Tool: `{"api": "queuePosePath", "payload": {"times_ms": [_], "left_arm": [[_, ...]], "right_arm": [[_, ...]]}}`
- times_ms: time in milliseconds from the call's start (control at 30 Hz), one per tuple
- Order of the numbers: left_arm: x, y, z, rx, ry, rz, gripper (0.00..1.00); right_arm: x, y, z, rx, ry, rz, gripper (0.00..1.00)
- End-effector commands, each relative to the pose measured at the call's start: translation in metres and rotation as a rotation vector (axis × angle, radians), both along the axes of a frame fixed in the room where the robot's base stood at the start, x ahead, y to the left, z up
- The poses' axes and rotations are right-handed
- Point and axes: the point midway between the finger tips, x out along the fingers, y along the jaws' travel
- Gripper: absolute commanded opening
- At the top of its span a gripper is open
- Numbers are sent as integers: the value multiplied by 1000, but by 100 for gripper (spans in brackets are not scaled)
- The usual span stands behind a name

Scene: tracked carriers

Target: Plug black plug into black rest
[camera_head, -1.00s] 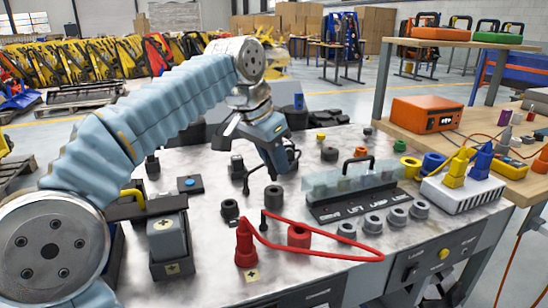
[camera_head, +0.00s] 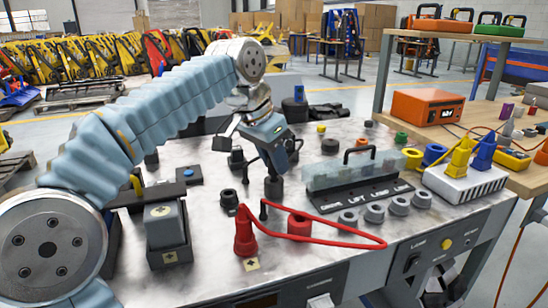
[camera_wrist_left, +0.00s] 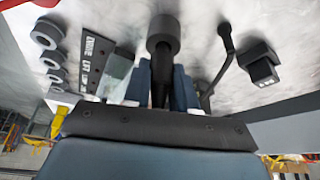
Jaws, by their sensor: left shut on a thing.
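My left gripper (camera_head: 277,170) points down over the table, shut on the narrow dark body of the black plug (camera_wrist_left: 160,88) in the wrist view. Directly under the fingers stands a wide black cylinder, seemingly the black rest (camera_head: 273,189). It also shows in the wrist view (camera_wrist_left: 163,32), in line with the plug. The plug's lower end meets it or lies inside it; I cannot tell how deep. A second black ring (camera_head: 229,199) stands to the left, apart from the gripper. My right gripper is not in view.
The red plug (camera_head: 245,234) and red ring (camera_head: 299,225) stand in front, with a red cable (camera_head: 335,240) looping right. A black rack with a clear cover (camera_head: 352,172) stands to the right, grey rings (camera_head: 374,213) before it. A grey block in a black holder (camera_head: 163,228) stands left.

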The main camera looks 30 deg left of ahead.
Motion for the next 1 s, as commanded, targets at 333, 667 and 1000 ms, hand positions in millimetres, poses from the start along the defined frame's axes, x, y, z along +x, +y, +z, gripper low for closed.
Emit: {"api": "queuePosePath", "payload": {"times_ms": [333, 667, 1000], "left_arm": [[0, 0, -10, 0, -1, 0, 0], [0, 0, -13, 0, -1, 0, 43], [0, 0, -14, 0, 0, 0, 56]], "right_arm": [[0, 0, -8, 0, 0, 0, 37], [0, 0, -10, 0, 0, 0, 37], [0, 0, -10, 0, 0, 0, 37]]}}
